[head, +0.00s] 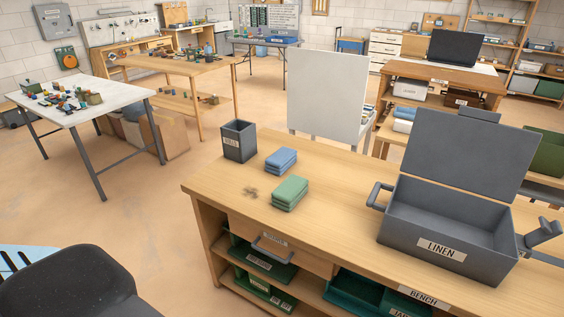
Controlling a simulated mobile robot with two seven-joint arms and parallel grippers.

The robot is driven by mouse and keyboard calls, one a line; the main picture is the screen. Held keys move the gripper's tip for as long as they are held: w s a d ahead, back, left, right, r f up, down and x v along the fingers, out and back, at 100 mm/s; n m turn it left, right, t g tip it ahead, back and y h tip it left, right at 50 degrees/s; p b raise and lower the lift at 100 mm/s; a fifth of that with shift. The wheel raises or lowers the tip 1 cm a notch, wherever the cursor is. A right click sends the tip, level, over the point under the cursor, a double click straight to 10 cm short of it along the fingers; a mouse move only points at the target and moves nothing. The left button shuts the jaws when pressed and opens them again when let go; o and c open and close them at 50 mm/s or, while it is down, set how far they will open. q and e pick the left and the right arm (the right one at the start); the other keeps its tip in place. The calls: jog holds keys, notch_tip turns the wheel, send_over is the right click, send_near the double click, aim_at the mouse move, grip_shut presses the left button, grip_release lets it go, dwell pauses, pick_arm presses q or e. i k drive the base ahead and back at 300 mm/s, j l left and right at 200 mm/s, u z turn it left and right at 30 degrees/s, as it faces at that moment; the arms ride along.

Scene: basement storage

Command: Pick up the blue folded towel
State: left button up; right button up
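The blue folded towel (281,159) lies on the wooden bench (335,215), toward its back left part. It looks like a small stacked fold. A green folded towel (290,192) lies just in front of it, slightly to the right. Neither of my grippers can be made out in the head view, and nothing is seen touching the blue towel.
A dark grey bin (239,142) stands left of the blue towel. A grey box labelled LINEN (440,249) with its lid raised stands on the bench's right side. Bare bench top lies between towels and box. A pale upright panel (326,95) rises behind.

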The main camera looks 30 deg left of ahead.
aim_at(277, 164)
jog(key=j+z, duration=0.2)
jog(key=j, duration=0.85)
jog(key=j+z, duration=0.25)
jog(key=j, duration=0.8)
jog(key=k+l, duration=0.05)
